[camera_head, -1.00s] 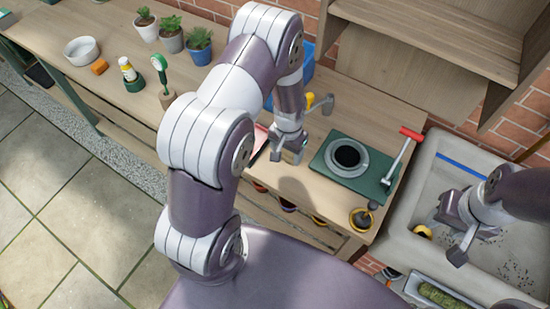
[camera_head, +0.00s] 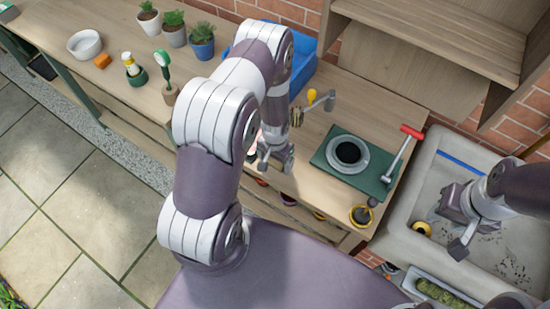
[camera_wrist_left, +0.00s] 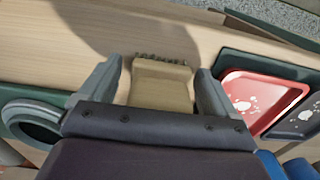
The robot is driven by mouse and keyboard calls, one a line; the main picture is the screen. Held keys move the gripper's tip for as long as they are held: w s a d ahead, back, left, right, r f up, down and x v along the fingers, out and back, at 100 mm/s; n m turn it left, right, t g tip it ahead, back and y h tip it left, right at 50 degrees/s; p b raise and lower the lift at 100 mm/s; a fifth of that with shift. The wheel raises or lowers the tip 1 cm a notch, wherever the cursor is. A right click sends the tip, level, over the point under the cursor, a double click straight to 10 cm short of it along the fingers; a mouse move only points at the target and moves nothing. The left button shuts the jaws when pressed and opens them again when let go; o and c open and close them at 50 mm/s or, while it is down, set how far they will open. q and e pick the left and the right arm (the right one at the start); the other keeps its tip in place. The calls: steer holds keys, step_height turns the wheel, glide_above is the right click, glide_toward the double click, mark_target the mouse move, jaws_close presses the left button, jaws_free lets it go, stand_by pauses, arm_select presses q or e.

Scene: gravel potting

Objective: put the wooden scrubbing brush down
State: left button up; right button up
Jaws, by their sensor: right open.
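The wooden scrubbing brush (camera_wrist_left: 162,88) shows in the left wrist view as a tan block with dark bristles at its far end. Wooden table lies beneath. In the head view my left gripper (camera_head: 275,158) is over the front part of the bench, left of the green board; I cannot make out the brush between its fingers there. My right gripper (camera_head: 458,228) is open over the sink at the right.
A red tray (camera_wrist_left: 258,92) is beside the left gripper. A blue bin (camera_head: 302,72) stands behind. Potted plants (camera_head: 173,27) stand at the far left. The sink (camera_head: 430,185) is at the right.

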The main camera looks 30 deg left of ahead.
arm_select(q)
steer(key=shift+w+r, duration=0.1)
steer(key=shift+r, duration=0.15)
step_height(320, 180, up, 11)
steer(key=shift+r+b, duration=0.15)
steer(key=shift+b, duration=0.6)
step_height(320, 180, up, 7)
glide_above(279, 167)
steer(key=s+d+r+t, duration=0.1)
steer(key=s+d+r, duration=0.2)
steer(key=s+r, duration=0.4)
steer(key=shift+s+d+n, duration=0.2)
steer(key=shift+n, duration=0.1)
steer(key=shift+w, duration=0.15)
